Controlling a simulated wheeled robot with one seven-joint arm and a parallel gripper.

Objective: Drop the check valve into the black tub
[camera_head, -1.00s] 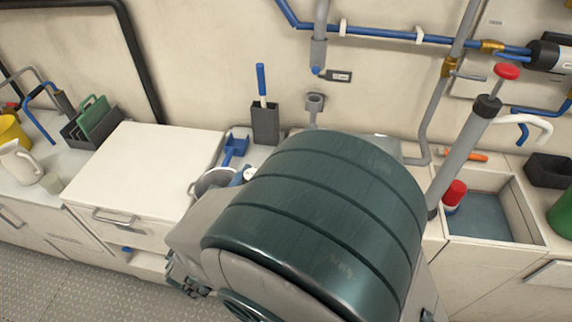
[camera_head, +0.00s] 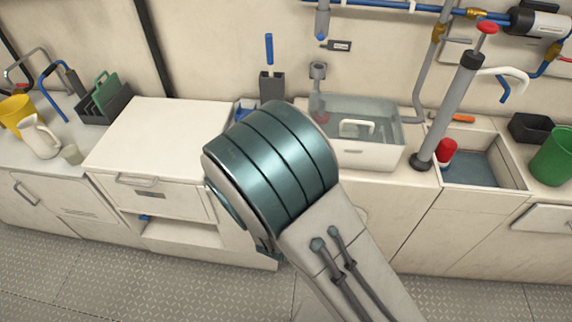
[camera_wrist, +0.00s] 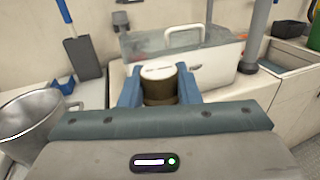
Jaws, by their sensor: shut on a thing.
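The check valve (camera_wrist: 159,92) looks like a short brass-brown cylinder with a pale, printed top. It stands upright between the blue fingers of my gripper (camera_wrist: 158,80), which are shut on it. In the head view my arm hides the gripper and the valve. The black tub (camera_head: 531,128) is a small dark open box on the counter at the far right, behind the sunken basin and left of a green bucket. A dark box at the top right of the wrist view (camera_wrist: 290,28) appears to be the same tub, well away from my gripper.
A clear-sided white bin (camera_head: 365,150) with a handle stands on the counter just beyond the gripper. A grey pump with a red knob (camera_head: 455,100) rises beside the basin (camera_head: 485,170). A metal pot (camera_wrist: 30,118) is left in the wrist view. The green bucket (camera_head: 555,157) is right.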

